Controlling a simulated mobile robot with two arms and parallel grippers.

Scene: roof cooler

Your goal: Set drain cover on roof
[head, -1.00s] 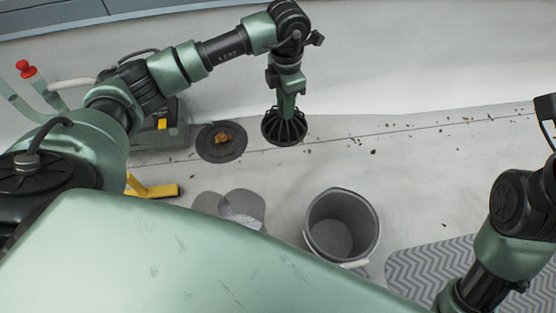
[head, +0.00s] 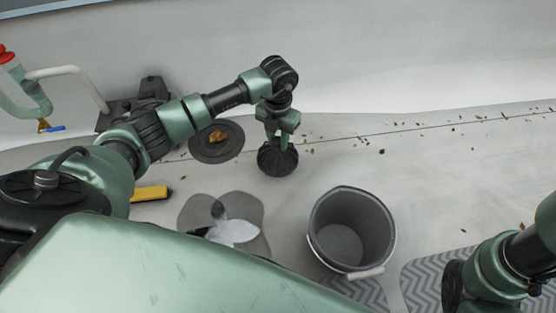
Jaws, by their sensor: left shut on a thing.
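The drain cover (head: 277,160), a black ribbed dome, is held in my left gripper (head: 279,142) in the middle of the head view. The left gripper is shut on its top and points down. I cannot tell whether the cover touches the roof or hangs just above it. The roof drain, a dark round plate (head: 217,153) with brown leaf debris (head: 217,136) at its centre, lies just left of the cover. The cover is beside the drain, not over it. My right arm shows at the lower right, but its gripper is out of view.
A grey bucket (head: 348,225) stands right of centre. A grey petal-shaped pad (head: 200,212) with a white patch lies left of it. A yellow-ended tool (head: 149,193), a pipe with a red-capped valve (head: 30,90) and a patterned mat (head: 430,268) lie around. Small leaf bits dot the seam at right.

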